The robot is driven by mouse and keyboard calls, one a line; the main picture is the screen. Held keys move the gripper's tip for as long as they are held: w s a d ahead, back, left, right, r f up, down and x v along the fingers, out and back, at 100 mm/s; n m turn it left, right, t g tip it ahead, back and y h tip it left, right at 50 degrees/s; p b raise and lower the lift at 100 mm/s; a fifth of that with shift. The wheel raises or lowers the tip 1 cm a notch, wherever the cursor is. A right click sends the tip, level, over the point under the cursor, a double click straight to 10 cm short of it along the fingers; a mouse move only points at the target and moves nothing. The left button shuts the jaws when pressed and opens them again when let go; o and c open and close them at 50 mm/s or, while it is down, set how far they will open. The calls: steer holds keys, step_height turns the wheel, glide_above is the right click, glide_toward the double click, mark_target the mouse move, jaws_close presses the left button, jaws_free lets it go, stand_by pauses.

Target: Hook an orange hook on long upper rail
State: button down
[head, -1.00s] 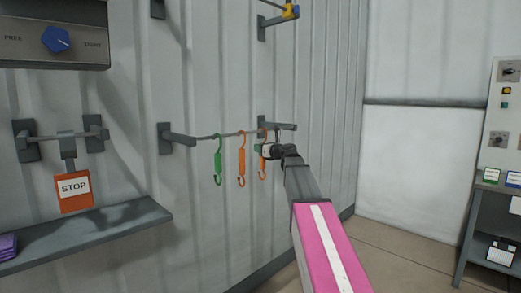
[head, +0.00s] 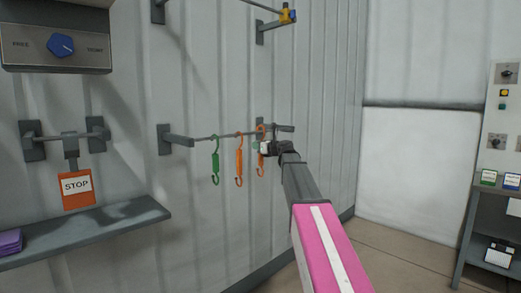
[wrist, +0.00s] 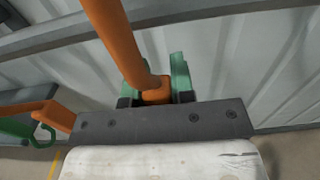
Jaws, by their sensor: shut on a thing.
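Three hooks are at the lower rail (head: 225,136): a green hook (head: 215,163) on the left, an orange hook (head: 239,165) in the middle and another orange hook (head: 261,163) on the right. My gripper (head: 261,147) is shut on the right orange hook. In the wrist view its green-tipped fingers (wrist: 155,85) close around this hook's orange body (wrist: 118,38). The hook's top sits at or just above the rail; I cannot tell whether it touches. The long upper rail (head: 262,7) is at the top, partly cut off by the frame.
A yellow and blue item (head: 288,15) sits at the upper rail's right end. A STOP sign (head: 76,188) hangs at left above a grey shelf (head: 95,230). A dial panel (head: 55,45) is at upper left. A control cabinet (head: 500,110) stands at right.

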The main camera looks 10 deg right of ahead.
steer(key=r+v, duration=0.2)
steer(key=v, duration=1.2)
steer(key=shift+s, duration=0.25)
stand_by(1.2)
steer(key=shift+d, duration=0.15)
stand_by(0.8)
